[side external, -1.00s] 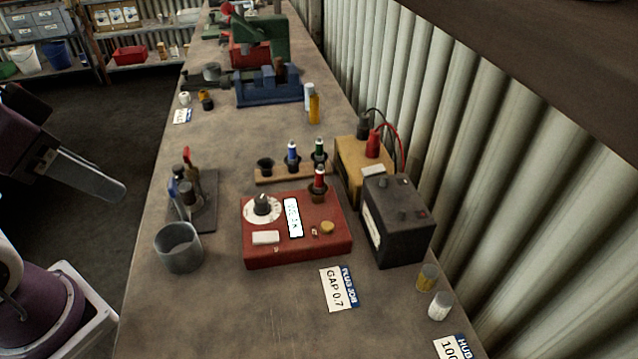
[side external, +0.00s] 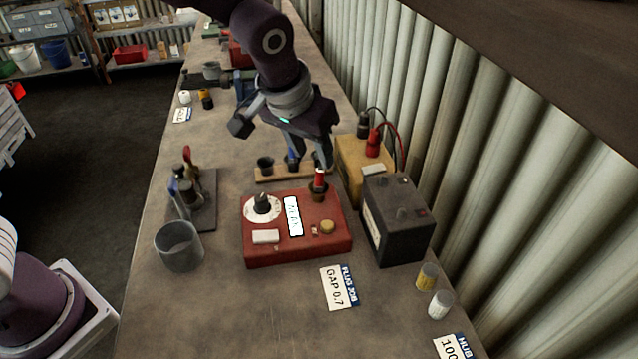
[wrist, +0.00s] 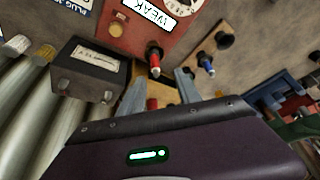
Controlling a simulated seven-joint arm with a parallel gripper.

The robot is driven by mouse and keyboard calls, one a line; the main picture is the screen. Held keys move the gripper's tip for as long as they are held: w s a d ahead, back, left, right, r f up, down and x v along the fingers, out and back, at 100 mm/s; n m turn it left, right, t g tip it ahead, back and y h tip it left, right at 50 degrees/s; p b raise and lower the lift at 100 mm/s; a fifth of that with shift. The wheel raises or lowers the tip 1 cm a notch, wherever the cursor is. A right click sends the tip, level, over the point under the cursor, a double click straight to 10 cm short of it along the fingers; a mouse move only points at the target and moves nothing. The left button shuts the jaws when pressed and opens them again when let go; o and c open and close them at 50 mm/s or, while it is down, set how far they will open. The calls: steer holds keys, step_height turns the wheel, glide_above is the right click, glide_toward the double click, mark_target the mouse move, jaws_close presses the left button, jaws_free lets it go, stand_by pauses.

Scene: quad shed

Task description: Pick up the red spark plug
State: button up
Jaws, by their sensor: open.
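The red spark plug (side external: 319,178) stands upright in a dark socket at the back right of the red tester box (side external: 290,250). In the wrist view the red spark plug (wrist: 155,62) shows just ahead of my two fingertips, roughly between them. My gripper (side external: 309,163) is open and empty, pointing down above and just behind the plug; its fingers (wrist: 160,78) also show in the wrist view. The blue spark plug (wrist: 206,62) stands in the wooden rack (side external: 270,178), partly covered by a finger in the side view. The green plug is hidden there.
A black battery (side external: 400,225) and a yellow box (side external: 352,175) with cables stand close on the right. A grey cup (side external: 179,250) and a small tool stand (side external: 205,195) are on the left. The bench front is mostly clear. The tester display (wrist: 154,12) reads WEAK.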

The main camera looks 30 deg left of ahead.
mark_target(320, 165)
steer(key=x, duration=0.5)
steer(key=shift+s+d+f, duration=0.1)
steer(key=shift+d+f, duration=0.05)
steer(key=shift+d, duration=0.15)
jaws_close()
step_height(320, 165, up, 10)
steer(key=shift+r, duration=0.1)
